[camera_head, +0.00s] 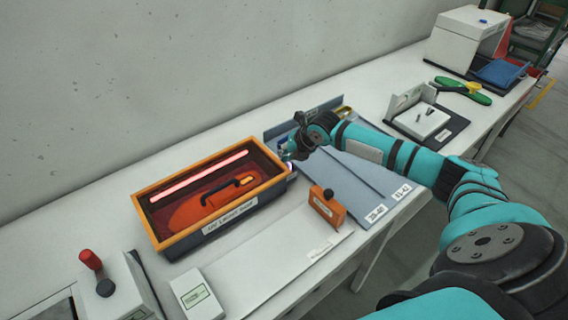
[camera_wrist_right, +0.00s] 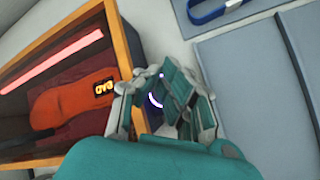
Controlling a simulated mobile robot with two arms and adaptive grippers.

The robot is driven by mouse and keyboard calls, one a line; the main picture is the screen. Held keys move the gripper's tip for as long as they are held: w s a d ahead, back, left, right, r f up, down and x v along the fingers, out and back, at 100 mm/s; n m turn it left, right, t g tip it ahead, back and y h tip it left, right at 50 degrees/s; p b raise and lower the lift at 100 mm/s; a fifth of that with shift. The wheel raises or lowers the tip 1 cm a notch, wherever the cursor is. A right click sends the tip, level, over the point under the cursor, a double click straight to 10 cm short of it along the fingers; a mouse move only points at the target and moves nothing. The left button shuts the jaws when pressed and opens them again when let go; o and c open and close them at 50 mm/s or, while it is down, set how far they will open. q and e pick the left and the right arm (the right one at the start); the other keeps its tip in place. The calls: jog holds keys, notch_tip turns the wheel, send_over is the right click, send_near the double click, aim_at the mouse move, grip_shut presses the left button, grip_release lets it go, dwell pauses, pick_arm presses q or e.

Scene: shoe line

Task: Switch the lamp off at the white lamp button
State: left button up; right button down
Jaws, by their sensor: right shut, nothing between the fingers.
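My right gripper (camera_head: 289,160) is shut and empty at the box's right end. In the wrist view its fingers (camera_wrist_right: 168,95) point down beside the box wall. A small white, purple-lit round thing, seemingly the lamp button (camera_wrist_right: 157,99), shows partly between and behind the fingers. Whether they touch it I cannot tell. My left gripper is not in view.
An orange block (camera_head: 326,207) with a black knob stands in front. Blue-grey mats (camera_head: 365,178) lie right of the gripper. A red-knobbed device (camera_head: 105,295) is at front left.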

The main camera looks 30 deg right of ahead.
jog(key=shift+f, duration=0.1)
dwell(0.3)
jog(key=shift+f, duration=0.35)
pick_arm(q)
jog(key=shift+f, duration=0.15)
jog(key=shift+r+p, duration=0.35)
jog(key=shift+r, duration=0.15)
pick_arm(e)
jog(key=shift+r, duration=0.55)
